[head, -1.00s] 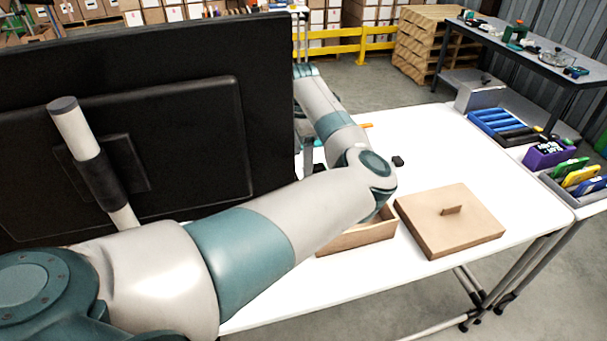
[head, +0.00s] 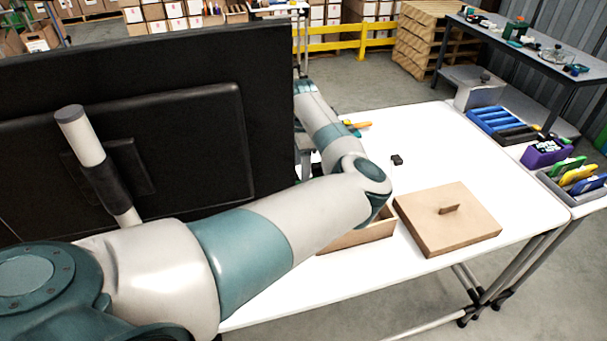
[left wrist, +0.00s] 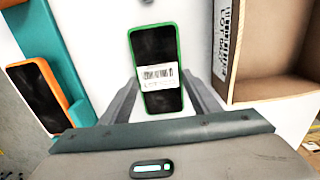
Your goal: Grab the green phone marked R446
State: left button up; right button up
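A green-edged phone (left wrist: 155,45) with a black screen lies on the white table in the left wrist view. It bears a white barcode label; the small print under the barcode is too blurred to read. My left gripper (left wrist: 160,79) is open, with one finger on each side of the phone and a gap to each edge. The phone does not look gripped. In the head view the left gripper is hidden behind my arm and the black monitor. My right gripper is in neither view.
An orange phone (left wrist: 38,95) lies on a teal strip (left wrist: 60,45) left of the green one. An open wooden box (left wrist: 270,95) stands close on the right. A wooden lid (head: 450,220), a small black object (head: 397,160) and a large monitor (head: 140,130) also show.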

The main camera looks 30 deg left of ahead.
aim_at(316, 170)
pick_arm(q)
jog(key=c, duration=0.3)
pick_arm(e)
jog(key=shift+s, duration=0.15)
pick_arm(q)
jog(key=shift+r, duration=0.1)
